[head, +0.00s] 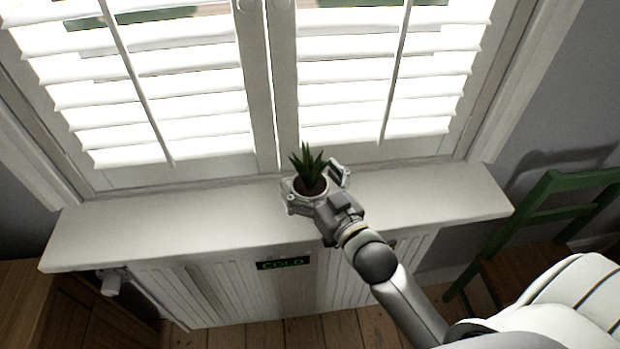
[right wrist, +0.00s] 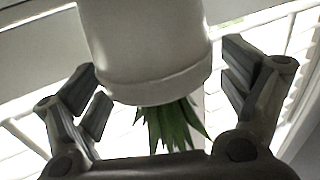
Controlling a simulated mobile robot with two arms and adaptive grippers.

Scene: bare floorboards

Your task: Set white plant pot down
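The white plant pot (head: 311,194) holds dark soil and a spiky green plant (head: 308,168). It is upright at the middle of the white window sill (head: 427,196). My right gripper (head: 318,182) reaches it from the front right, with its fingers spread on either side of the pot. In the right wrist view the pot (right wrist: 150,50) shows upside down between the open fingers, with a gap beside the right-hand finger; the left-hand finger is close to its edge. The pot's base is hidden in the head view, so I cannot see its contact with the sill. My left gripper is not in view.
Louvred shutters (head: 180,90) stand behind the sill. A radiator (head: 225,295) with a green-lit display (head: 283,263) is below it. A green chair (head: 545,215) stands at the right, and a wooden cabinet (head: 60,310) at the lower left. The sill is clear on both sides.

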